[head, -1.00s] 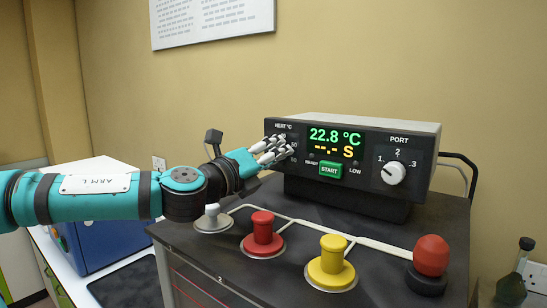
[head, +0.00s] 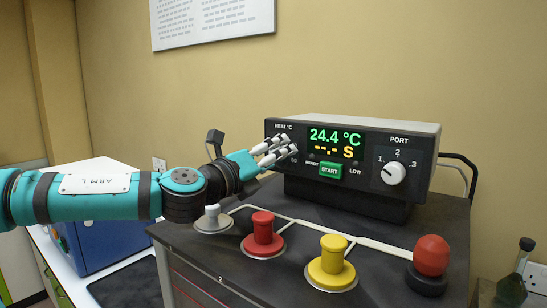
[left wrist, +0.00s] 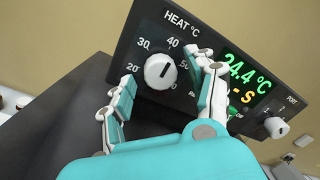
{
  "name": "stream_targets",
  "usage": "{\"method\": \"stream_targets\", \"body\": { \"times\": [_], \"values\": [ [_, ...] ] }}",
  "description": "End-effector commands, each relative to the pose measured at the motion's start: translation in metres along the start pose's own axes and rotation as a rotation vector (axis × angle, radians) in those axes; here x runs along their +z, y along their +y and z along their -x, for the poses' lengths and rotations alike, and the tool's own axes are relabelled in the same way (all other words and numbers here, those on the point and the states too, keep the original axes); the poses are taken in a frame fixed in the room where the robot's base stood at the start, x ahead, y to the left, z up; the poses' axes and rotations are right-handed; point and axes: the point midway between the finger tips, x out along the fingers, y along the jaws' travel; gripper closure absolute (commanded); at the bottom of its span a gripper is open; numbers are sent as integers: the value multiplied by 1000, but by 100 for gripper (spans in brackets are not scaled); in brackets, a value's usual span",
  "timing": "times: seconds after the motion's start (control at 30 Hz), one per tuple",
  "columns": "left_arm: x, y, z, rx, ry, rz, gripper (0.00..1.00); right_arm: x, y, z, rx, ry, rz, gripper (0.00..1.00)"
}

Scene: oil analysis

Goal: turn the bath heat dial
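The heat dial (left wrist: 160,71) is a round white knob with a dark pointer line on the black control box (head: 433,150). In the left wrist view its pointer aims up and slightly right, roughly toward the 40 mark. My left gripper (head: 285,147) is at the left end of the box front and hides the dial in the head view. In the left wrist view the gripper (left wrist: 168,76) is open, with one finger on each side of the dial and gaps visible between fingers and knob. The green display (head: 335,135) reads 24.4 °C. My right gripper is out of view.
A port knob (head: 394,173) and green start button (head: 329,170) are on the box front. Below stand a grey plug (head: 212,219), red plug (head: 263,232), yellow plug (head: 331,262) and a red-topped black knob (head: 431,262) on the dark bench top (head: 385,285).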

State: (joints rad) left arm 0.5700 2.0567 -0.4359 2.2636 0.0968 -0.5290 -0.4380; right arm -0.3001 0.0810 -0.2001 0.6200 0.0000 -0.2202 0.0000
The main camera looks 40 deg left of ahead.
Motion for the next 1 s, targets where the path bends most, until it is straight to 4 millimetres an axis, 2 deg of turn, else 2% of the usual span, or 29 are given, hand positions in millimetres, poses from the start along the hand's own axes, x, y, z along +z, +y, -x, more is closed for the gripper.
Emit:
{"method": "stream_targets", "body": {
  "times": [0.27, 0.7, 1.0],
  "values": [
    [2, -1, 6, -2, -4, -3, 43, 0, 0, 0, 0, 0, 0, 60],
    [2, -1, 64, -2, -5, -3, 43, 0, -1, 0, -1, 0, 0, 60],
    [0, 0, 76, 0, -1, 0, 43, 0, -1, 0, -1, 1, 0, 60]
  ]
}}
